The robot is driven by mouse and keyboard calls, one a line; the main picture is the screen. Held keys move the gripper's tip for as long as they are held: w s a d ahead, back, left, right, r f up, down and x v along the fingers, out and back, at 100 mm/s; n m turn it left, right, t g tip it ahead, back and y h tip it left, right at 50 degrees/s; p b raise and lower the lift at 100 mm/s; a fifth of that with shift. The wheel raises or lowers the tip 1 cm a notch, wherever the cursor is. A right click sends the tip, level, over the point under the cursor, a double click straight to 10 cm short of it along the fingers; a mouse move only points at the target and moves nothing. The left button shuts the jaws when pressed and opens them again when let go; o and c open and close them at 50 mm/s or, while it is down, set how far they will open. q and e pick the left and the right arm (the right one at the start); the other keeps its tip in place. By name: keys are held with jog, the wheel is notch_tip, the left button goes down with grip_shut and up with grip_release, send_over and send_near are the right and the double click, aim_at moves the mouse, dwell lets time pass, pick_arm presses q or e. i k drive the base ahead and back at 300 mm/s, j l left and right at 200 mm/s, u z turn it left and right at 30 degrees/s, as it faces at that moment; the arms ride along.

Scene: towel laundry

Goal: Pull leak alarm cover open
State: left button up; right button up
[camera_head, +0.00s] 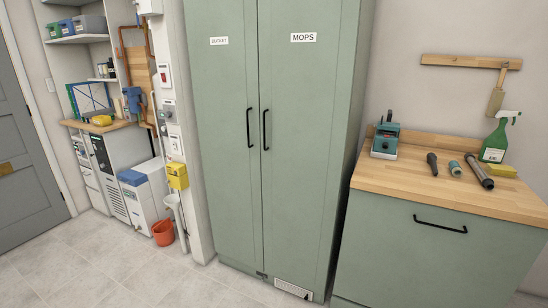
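No part is clearly labelled as the leak alarm at this size. On the narrow wall left of the tall cabinet, several small boxes are mounted one above another. A white box with a red part (164,75) is near the top. A grey box (169,112) is below it, then a white plate (174,141), then a yellow box (178,176) lower down. I cannot tell which one has the alarm cover, or whether any cover is open. Neither of my grippers is in view.
A tall green cabinet (225,120) with closed doors marked BUCKET and MOPS stands in the middle. A wood-topped counter (400,180) with tools and a spray bottle (498,138) is at right. An orange bucket (163,233) stands on the floor. Tiled floor (120,275) in front is clear.

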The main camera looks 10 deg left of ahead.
aim_at(174, 183)
jog(key=i+j+u, duration=0.2)
jog(key=i+u, duration=0.75)
jog(key=i+l+u, duration=0.15)
jog(key=i+u, duration=0.3)
